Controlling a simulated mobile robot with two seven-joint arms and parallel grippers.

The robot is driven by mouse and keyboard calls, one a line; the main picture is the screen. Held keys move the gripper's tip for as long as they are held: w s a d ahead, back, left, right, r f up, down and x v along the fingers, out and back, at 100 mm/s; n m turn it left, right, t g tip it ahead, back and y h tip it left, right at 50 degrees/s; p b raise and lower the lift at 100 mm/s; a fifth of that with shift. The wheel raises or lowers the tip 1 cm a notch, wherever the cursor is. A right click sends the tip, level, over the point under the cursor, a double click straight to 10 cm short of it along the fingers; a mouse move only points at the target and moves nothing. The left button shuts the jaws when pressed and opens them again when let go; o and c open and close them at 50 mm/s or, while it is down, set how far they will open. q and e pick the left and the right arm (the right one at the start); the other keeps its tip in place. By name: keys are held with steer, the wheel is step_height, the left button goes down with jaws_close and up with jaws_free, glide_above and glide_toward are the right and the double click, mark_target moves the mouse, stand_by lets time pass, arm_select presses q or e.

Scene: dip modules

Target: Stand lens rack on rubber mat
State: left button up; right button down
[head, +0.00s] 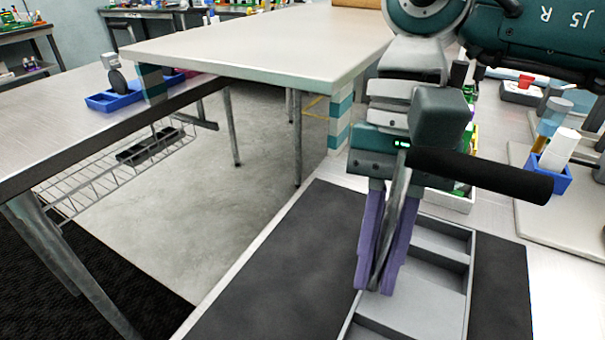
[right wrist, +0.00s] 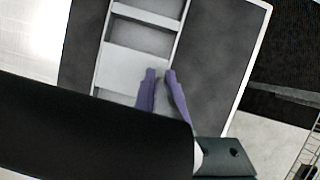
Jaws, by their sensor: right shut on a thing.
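The grey lens rack (head: 400,312), a long tray-like frame with cross dividers, is over the dark rubber mat (head: 265,275). Its near end runs out of the head view, and I cannot tell whether it touches the mat. My right gripper (head: 374,288) points down with its purple fingers shut on the rack's left side wall. In the right wrist view the fingertips (right wrist: 160,74) meet the side rail of the rack (right wrist: 125,65), with the mat (right wrist: 222,50) visible on both sides. My left gripper is out of view.
A white bin is partly hidden behind my right arm. Another bench (head: 250,45) stands at the back, and a blue tray (head: 115,100) sits on the left bench. Open floor lies between.

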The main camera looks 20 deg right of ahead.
steer(key=c, duration=0.9)
jaws_free()
steer(key=shift+r+p, duration=0.25)
steer(key=shift+p, duration=0.05)
steer(key=b+v, duration=0.2)
steer(key=v, duration=0.9)
steer(key=shift+w+d+r, duration=0.1)
steer(key=shift+d+r, duration=0.05)
steer(key=shift+r, duration=0.2)
